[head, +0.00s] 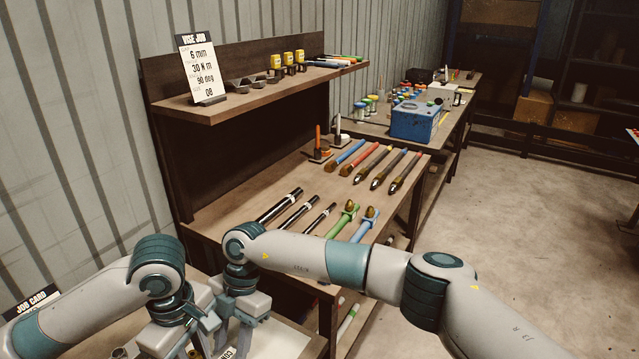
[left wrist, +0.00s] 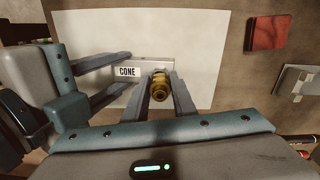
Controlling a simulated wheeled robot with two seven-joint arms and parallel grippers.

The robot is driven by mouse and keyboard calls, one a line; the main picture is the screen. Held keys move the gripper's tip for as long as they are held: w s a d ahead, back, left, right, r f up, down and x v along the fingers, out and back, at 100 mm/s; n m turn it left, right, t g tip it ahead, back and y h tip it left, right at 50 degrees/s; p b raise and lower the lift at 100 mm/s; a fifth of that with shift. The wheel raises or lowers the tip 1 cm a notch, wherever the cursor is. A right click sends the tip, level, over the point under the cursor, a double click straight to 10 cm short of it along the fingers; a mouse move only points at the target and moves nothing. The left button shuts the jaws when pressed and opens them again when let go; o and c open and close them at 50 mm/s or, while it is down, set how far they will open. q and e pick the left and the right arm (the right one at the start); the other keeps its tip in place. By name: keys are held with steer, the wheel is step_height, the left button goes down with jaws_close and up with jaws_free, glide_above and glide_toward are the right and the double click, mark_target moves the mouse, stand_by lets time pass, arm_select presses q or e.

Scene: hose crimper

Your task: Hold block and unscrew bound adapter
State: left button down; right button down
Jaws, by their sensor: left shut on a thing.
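In the left wrist view a pale block (left wrist: 127,72) with a "CONE" label lies over a white sheet. A brass adapter (left wrist: 160,84) stands at its right end. My left gripper (left wrist: 161,92) is shut on the adapter, one finger on each side. My right gripper (left wrist: 130,70) comes from the left, its fingers on both sides of the labelled end of the block; whether they press on it I cannot tell. In the head view both grippers are close together at the bottom left, and the arms hide most of the block and adapter.
The white sheet (left wrist: 215,30) lies on the bench. A red block (left wrist: 268,32) and a grey plate (left wrist: 300,82) lie to its right. In the head view a job card (head: 32,303) stands left, and a shelf bench (head: 240,185) with hoses and tools stands behind my right arm.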

mark_target(191, 354)
arm_select(q)
steer(key=shift+r, duration=0.45)
steer(key=shift+r, duration=2.45)
arm_select(e)
steer(key=shift+r, duration=0.1)
arm_select(q)
steer(key=shift+s, duration=0.1)
arm_select(e)
steer(key=c, duration=1.1)
jaws_free()
steer(key=v, duration=1.2)
